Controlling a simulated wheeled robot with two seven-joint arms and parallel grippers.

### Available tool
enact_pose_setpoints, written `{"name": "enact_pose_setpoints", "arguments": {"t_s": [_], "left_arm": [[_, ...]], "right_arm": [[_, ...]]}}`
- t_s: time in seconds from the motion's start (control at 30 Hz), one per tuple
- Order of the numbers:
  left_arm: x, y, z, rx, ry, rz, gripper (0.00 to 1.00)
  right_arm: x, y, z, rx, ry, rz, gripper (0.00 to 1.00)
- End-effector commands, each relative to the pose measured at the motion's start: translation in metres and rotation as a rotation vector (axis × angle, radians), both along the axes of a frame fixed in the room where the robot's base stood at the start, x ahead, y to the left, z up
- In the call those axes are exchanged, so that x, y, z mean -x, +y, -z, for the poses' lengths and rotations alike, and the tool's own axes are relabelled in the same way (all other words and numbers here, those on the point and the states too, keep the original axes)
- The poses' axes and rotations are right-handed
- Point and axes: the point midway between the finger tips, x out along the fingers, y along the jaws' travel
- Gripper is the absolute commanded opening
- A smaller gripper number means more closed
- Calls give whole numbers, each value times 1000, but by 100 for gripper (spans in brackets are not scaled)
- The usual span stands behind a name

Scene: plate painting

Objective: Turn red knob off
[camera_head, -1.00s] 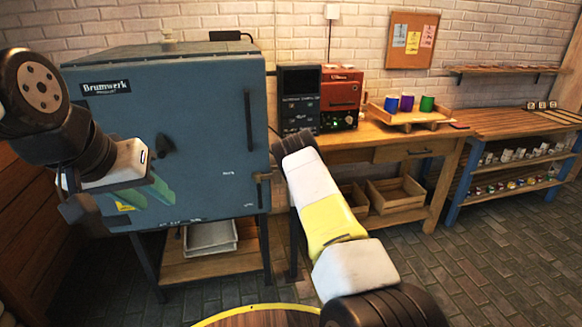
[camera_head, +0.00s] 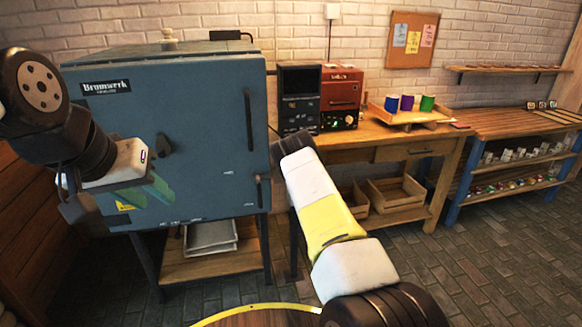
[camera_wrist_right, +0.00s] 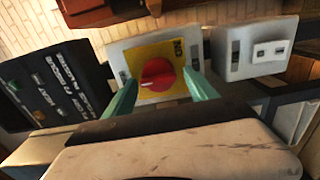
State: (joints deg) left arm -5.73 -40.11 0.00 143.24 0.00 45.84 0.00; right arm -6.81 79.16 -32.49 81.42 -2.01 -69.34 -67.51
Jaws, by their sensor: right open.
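The red knob (camera_wrist_right: 157,74) sits on a yellow plate (camera_wrist_right: 178,53) on the front of a pale box, in the right wrist view. My right gripper (camera_wrist_right: 160,90) is open, with one green finger on each side of the knob. I cannot tell whether either finger touches it. In the head view the knob does not show; my right arm reaches up beside the blue kiln (camera_head: 205,110). My left gripper (camera_head: 146,194) is in front of the kiln door, its two green fingers apart with nothing seen between them.
A dark control unit (camera_wrist_right: 48,85) stands left of the knob's box, and a white socket box (camera_wrist_right: 255,48) stands right of it. In the head view a wooden bench holds a red machine (camera_head: 341,88) and a tray (camera_head: 440,115) with coloured cups. Trays lie under the kiln.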

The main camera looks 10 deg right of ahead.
Motion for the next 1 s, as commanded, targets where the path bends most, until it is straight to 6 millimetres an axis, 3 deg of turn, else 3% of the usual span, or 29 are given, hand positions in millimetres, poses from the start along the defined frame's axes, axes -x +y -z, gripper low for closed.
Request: {"name": "enact_pose_setpoints", "arguments": {"t_s": [0.17,0.6,1.0], "left_arm": [[0,0,0,0,0,0,36],[0,0,0,0,0,0,36],[0,0,0,0,0,0,36]], "right_arm": [[6,-1,0,0,0,1,66],[71,-3,1,0,2,1,66],[78,-3,0,-1,0,0,66]]}}
